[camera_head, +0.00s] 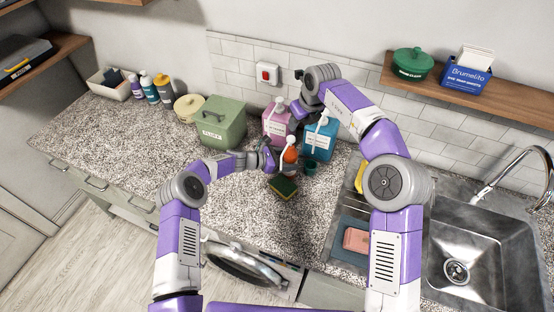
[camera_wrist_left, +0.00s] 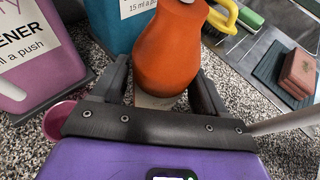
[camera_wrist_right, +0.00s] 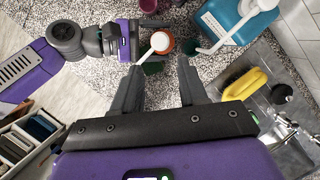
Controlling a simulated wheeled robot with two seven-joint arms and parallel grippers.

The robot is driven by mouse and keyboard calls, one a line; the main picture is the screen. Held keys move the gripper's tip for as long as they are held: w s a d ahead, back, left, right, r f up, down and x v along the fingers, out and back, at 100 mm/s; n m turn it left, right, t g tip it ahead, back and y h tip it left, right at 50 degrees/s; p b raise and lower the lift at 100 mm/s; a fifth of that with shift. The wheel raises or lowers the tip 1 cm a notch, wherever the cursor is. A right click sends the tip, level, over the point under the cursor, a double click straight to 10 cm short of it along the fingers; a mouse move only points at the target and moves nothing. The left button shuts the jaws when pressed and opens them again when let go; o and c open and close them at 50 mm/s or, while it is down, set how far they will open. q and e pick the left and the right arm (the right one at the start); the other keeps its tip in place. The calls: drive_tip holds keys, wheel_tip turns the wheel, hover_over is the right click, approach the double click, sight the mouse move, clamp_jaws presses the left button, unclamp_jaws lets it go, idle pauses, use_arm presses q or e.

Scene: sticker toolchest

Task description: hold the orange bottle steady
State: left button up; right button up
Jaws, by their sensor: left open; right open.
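The orange bottle (camera_head: 291,155) stands on the speckled counter, in front of the pink and blue dispensers. My left gripper (camera_head: 279,157) is low beside it. In the left wrist view the bottle (camera_wrist_left: 170,48) rises between the two open fingers (camera_wrist_left: 163,88), one on each side; I cannot tell whether they touch it. My right gripper (camera_head: 300,110) is open, higher up near the pink and blue dispensers. In the right wrist view the bottle (camera_wrist_right: 165,45) shows beyond the open fingertips (camera_wrist_right: 160,78), partly covered by a white rounded piece (camera_wrist_right: 160,41).
The pink dispenser (camera_head: 276,124) and blue dispenser (camera_head: 319,140) stand close behind. A green-and-yellow sponge (camera_head: 283,187) lies in front, and a small teal cup (camera_head: 310,168) is to the right. A green box (camera_head: 219,124) stands left; the sink (camera_head: 490,255) is right. The front-left counter is clear.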

use_arm(q)
drive_tip(key=shift+w+d+f, duration=0.2)
drive_tip(key=shift+w+d, duration=0.05)
drive_tip(key=shift+d, duration=0.25)
